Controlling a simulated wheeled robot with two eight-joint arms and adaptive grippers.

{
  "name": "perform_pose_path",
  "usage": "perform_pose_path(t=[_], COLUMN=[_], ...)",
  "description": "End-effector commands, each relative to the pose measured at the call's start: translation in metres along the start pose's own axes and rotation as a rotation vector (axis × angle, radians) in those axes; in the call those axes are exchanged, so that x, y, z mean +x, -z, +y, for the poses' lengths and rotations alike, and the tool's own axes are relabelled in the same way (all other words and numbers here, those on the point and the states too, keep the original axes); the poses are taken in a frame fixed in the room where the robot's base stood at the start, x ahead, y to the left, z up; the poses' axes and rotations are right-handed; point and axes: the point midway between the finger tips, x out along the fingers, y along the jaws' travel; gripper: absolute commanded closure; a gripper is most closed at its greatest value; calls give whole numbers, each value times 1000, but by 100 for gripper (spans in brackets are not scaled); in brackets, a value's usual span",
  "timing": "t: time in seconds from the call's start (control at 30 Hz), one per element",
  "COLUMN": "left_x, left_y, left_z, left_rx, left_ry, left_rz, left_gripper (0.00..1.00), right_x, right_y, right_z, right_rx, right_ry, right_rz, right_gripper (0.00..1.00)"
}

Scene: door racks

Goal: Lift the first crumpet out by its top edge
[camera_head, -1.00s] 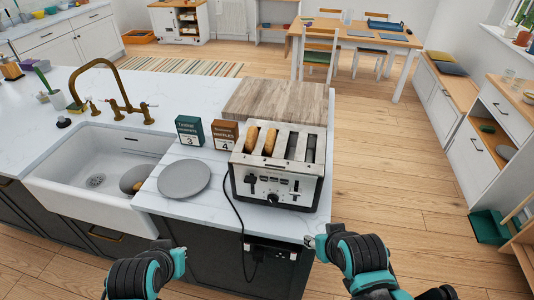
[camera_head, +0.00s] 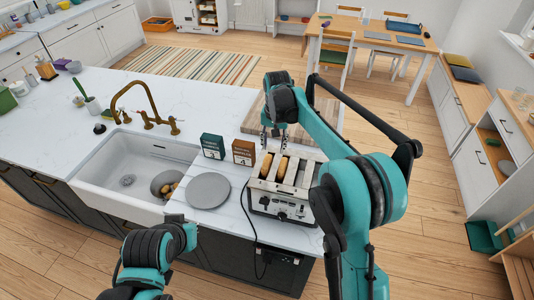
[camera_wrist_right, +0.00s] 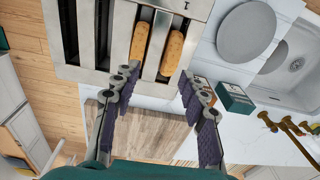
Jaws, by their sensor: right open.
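Two browned crumpets stand in neighbouring slots of the silver toaster (camera_head: 285,207). The left crumpet (camera_head: 267,165) and the other crumpet (camera_head: 289,171) show their top edges above the slots. In the right wrist view the crumpets (camera_wrist_right: 141,41) (camera_wrist_right: 172,53) lie just beyond my fingertips. My right gripper (camera_head: 274,141) is open and empty, pointing down over the back of the toaster; in the wrist view (camera_wrist_right: 158,79) its fingers are apart and no crumpet is between them. My left gripper (camera_head: 184,226) is low in front of the counter; its fingers are unclear.
A grey plate (camera_head: 208,191) lies left of the toaster. A green box (camera_head: 212,146) and a brown box (camera_head: 243,152) stand behind it. A wooden board (camera_head: 252,121) lies behind the toaster. The sink (camera_head: 110,160) is farther left, with a grey bowl in it.

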Motion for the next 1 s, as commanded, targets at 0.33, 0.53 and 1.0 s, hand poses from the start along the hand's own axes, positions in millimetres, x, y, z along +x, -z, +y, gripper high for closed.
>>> perform_pose_path(t=[0.33, 0.53, 1.0], left_x=[-28, -28, -34], left_y=[20, 20, 24], left_z=[0, 0, 0], left_rx=[0, 0, 0], left_ry=[0, 0, 0], left_rz=[0, 0, 0], left_gripper=[100, 100, 100], right_x=[24, 47, 97], right_y=[19, 16, 4], right_z=[-33, -31, -24], right_rx=[41, 42, 41], right_ry=[-39, -39, -38], right_rz=[-72, -72, -71], right_gripper=[57, 57, 57])
